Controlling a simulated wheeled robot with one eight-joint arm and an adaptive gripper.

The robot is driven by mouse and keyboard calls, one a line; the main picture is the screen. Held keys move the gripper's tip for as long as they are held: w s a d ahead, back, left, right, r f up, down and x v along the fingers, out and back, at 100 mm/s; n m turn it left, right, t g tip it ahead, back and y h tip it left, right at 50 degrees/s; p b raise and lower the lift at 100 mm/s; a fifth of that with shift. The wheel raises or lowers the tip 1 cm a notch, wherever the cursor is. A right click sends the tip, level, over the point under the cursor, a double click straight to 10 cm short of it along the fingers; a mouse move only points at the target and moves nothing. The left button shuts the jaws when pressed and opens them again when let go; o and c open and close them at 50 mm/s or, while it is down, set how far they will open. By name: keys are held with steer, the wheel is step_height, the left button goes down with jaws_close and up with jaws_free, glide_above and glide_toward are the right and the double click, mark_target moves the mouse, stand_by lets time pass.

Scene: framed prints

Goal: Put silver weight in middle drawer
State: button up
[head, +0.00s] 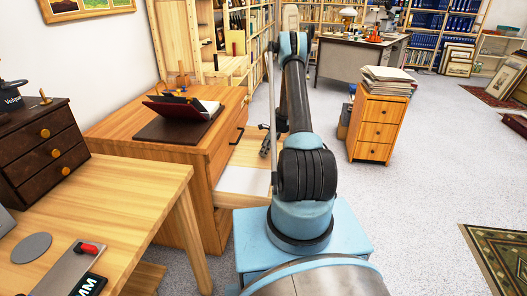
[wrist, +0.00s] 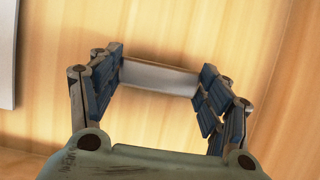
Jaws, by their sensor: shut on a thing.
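The silver weight (wrist: 158,77) shows in the wrist view as a pale grey block between the two fingers. My gripper (wrist: 160,85) is shut on it, with light wood beneath. In the head view my gripper (head: 265,146) hangs partly behind my arm, over an open drawer (head: 252,152) of the wooden cabinet (head: 160,148). The weight cannot be made out there. The open drawer is below a closed front with a dark handle (head: 240,136). A flat white thing (head: 242,180) lies in the drawer; a white edge (wrist: 7,50) also shows at left in the wrist view.
A red-and-black book stand (head: 180,115) sits on the cabinet. A wooden table (head: 110,205) with a dark small-drawer box (head: 42,150) stands at left. A small cabinet with stacked papers (head: 378,125) stands at right. The grey floor between is clear.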

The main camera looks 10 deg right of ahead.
steer(key=o, duration=1.3)
steer(key=shift+o, duration=0.2)
steer(key=v, duration=1.2)
steer(key=s+a+r+n, duration=0.15)
steer(key=s+r, duration=0.25)
steer(key=r, duration=0.4)
steer(key=s+a+r+n, duration=0.1)
steer(key=s+r+n, duration=0.2)
steer(key=s+r, duration=0.35)
steer(key=s+a+r+n+h, duration=0.2)
steer(key=s+r+n, duration=0.4)
steer(key=s+r, duration=0.75)
steer(key=s+r+n+h, duration=0.15)
steer(key=s+n, duration=0.45)
steer(key=s, duration=1.1)
steer(key=s+f+n, duration=0.2)
steer(key=s+f, duration=0.1)
steer(key=s, duration=0.4)
steer(key=s+f+n, duration=0.2)
steer(key=s+n, duration=0.1)
steer(key=s, duration=0.4)
steer(key=shift+a+f+t+h, duration=0.25)
steer(key=shift+f+t+h, duration=0.1)
steer(key=shift+f+t, duration=0.05)
